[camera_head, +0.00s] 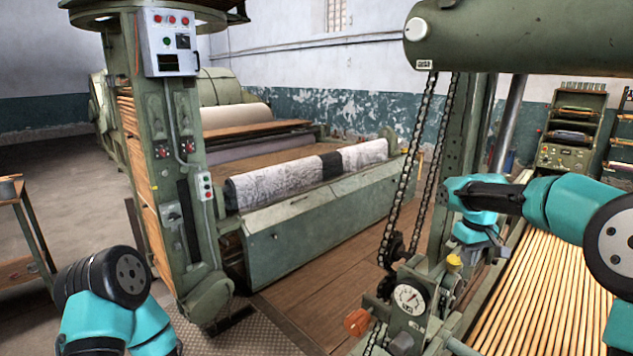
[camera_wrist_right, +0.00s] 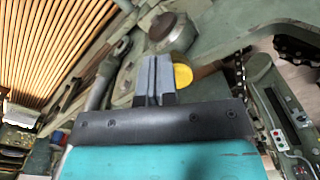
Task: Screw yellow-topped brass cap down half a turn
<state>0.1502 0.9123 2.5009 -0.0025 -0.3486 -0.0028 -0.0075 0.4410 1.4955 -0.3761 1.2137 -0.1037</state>
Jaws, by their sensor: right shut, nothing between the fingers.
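The yellow-topped cap (camera_head: 453,261) stands on the green machine housing near the dial, at the lower right of the head view. In the right wrist view its round yellow top (camera_wrist_right: 182,76) shows just right of the fingers, which partly cover it. My right gripper (camera_head: 486,248) points down just right of the cap. In the right wrist view its fingers (camera_wrist_right: 152,77) are together with nothing between them. I cannot tell whether they touch the cap's side. The cap's brass part is hard to make out. Only links of my left arm show at the lower left; its gripper is out of view.
A dial gauge (camera_head: 408,297) and a red-orange knob (camera_head: 357,322) sit left of and below the cap. A hanging chain (camera_head: 402,190) runs close to its left. A bed of wooden slats (camera_head: 545,290) lies to the right. A large green roller (camera_head: 520,38) hangs above.

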